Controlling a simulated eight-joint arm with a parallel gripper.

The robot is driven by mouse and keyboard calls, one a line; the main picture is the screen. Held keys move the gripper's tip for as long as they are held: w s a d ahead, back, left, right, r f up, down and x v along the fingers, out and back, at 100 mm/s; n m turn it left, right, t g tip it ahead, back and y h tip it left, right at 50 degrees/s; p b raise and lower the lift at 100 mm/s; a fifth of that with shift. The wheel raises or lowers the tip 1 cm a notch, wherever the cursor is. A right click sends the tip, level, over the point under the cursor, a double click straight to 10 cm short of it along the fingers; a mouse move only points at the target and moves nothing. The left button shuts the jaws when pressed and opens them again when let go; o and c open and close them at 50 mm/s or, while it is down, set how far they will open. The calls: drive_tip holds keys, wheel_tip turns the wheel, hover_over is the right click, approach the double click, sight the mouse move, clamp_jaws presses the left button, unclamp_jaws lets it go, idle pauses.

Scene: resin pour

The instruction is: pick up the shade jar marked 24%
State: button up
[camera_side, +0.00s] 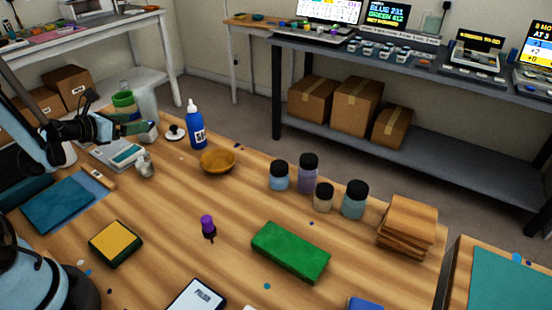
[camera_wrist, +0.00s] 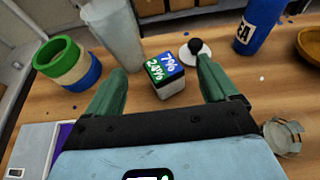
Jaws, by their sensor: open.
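A small box-shaped piece (camera_wrist: 166,76) stands on the table in the wrist view. Its top has a green part marked 24% and a blue part marked 7%; its sides look pale and dark. I cannot tell whether it is one jar or two close together. My gripper (camera_wrist: 160,72) is open, with a green finger on either side of it and gaps between. The fingers are apart from the piece and nothing is held. In the side view my gripper (camera_side: 136,127) is at the table's left back, and the piece is largely hidden there.
A tall translucent cup (camera_wrist: 112,32) stands just behind the left finger, beside stacked coloured rings (camera_wrist: 66,64). A black knob on a white disc (camera_wrist: 196,48) is close to the right finger. A blue bottle (camera_side: 195,128), wooden bowl (camera_side: 217,161) and metal piece (camera_wrist: 283,138) stand right.

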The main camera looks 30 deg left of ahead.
drive_tip(key=shift+w+f, duration=1.05)
drive_tip(key=shift+f, duration=0.05)
drive_tip(key=shift+w+f, duration=0.1)
drive_tip(key=shift+w, duration=0.25)
drive_tip(key=c, duration=1.1)
